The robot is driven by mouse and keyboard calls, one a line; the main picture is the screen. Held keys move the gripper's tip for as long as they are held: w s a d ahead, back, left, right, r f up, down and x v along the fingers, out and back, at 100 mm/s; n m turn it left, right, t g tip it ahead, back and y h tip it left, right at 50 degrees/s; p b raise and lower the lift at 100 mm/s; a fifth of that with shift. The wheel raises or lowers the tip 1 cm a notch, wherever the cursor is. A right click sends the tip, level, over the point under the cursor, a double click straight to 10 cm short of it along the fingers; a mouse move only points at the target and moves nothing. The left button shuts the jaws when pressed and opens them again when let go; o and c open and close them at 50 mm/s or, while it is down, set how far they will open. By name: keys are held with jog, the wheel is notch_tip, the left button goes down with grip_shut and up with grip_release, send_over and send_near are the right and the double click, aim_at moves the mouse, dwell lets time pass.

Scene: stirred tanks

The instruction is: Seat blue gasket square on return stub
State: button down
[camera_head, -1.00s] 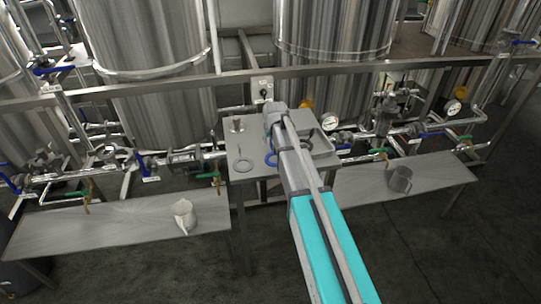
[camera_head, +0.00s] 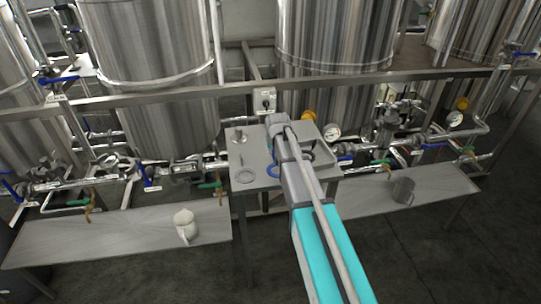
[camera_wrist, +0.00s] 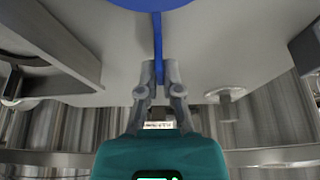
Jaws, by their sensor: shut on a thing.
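My gripper (camera_wrist: 158,75) is shut on the blue gasket (camera_wrist: 158,40) in the wrist view. A thin blue strip stands between the fingertips, and a wider blue curved part shows at the top edge, cut off by the frame. In the head view only a bit of the blue gasket (camera_head: 271,170) shows left of my arm; the fingers are hidden behind the arm. A short upright metal stub (camera_head: 238,137) stands at the back left of the small steel table, apart from the gasket. A similar stub with a round disc (camera_wrist: 226,96) shows right of my fingers in the wrist view.
Benches bear a white jug (camera_head: 185,225) and a grey mug (camera_head: 402,190). Tanks, valves and a horizontal rail (camera_head: 180,105) stand behind.

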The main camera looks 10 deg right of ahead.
jog(key=shift+r+p, duration=1.25)
jog(key=shift+r, duration=0.1)
jog(key=s+d+r+p, duration=0.2)
jog(key=s+r+p, duration=0.8)
jog(key=s, duration=0.4)
jog(key=shift+d+r, duration=0.15)
jog(key=shift+d, duration=0.1)
jog(key=shift+w, duration=0.1)
jog(key=shift+a, duration=0.1)
